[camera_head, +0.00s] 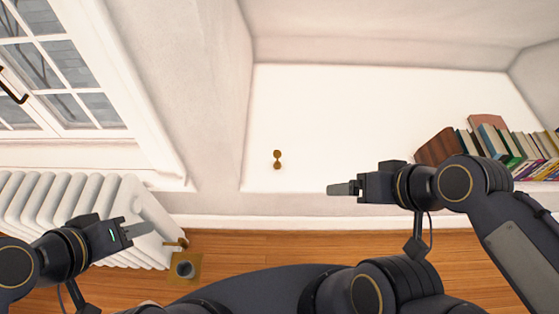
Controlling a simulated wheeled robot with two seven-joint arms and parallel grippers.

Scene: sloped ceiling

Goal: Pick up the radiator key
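A small brass-coloured piece, which looks like the radiator key (277,160), sits on the white ledge (330,115) near its left part. Nothing touches it. My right gripper (342,189) is to the right of it and lower in the picture, over the ledge's front edge, with its fingers pointing left. My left gripper (140,230) is by the radiator, well to the left of the key, with its fingers pointing right. Each gripper shows side-on, so the gap between its fingers is hidden. I see nothing held in either.
A white radiator (75,205) stands under the window (50,65) at left. A brass-coloured valve (178,243) is at its right end. A grey cup-like thing (185,269) is on a tan square. Several books (500,140) stand at the ledge's right. The ledge around the key is clear.

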